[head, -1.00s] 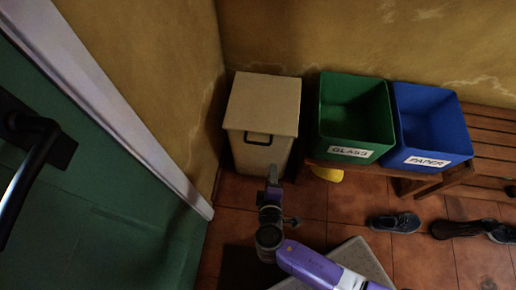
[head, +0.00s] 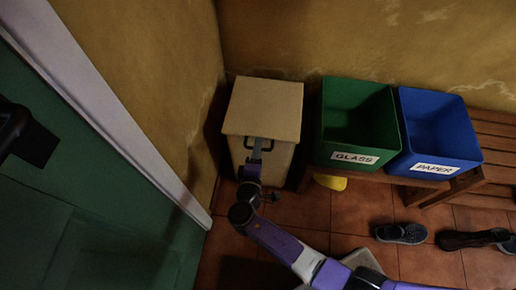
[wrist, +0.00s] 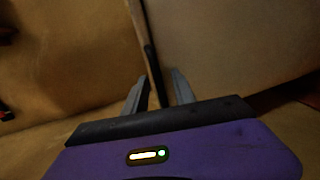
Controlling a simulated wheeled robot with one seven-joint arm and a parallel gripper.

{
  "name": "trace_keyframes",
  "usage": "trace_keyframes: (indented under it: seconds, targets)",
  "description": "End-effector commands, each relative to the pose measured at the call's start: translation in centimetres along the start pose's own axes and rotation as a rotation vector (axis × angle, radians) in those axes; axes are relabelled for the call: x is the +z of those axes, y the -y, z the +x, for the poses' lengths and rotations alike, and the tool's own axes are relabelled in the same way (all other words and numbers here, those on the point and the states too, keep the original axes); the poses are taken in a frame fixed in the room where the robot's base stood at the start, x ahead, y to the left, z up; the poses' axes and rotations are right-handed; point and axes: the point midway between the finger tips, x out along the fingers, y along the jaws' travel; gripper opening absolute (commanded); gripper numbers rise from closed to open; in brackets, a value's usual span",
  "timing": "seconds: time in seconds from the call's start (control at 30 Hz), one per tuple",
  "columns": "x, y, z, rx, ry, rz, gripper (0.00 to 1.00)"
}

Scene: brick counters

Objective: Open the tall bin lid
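The tall bin (head: 260,105) is a beige box with a flat lid, standing in the corner; its lid looks shut. A dark loop handle (head: 235,150) sits at the lid's front edge. My gripper (head: 256,147) is in front of that edge, its tips overlapping the handle in the head view. In the wrist view my gripper (wrist: 158,90) has its two grey fingers apart. The lid's edge, with a dark strip that seems to be the handle (wrist: 150,58), runs down to the gap between the fingers. Whether they touch it I cannot tell.
A green GLASS bin (head: 357,158) and a blue PAPER bin (head: 433,168) stand on a wooden bench (head: 495,150) to the right. Shoes (head: 402,233) lie on the tiled floor. A green door (head: 90,235) is at left. Walls close in behind and left of the tall bin.

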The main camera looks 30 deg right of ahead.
Motion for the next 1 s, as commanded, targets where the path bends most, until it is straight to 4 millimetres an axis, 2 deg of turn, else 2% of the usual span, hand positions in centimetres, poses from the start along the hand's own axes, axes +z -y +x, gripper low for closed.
trace_keyframes:
  seconds: [0.27,0.43,0.47,1.0]
  targets:
    - [0.01,-0.02,0.24,0.0,0.0,0.0,0.32]
    - [0.02,-0.01,0.22,0.0,0.0,0.0,0.02]
    - [0.02,-0.01,0.22,0.0,0.0,0.0,0.0]
    - [0.03,0.02,0.2,-0.001,0.0,0.0,0.0]
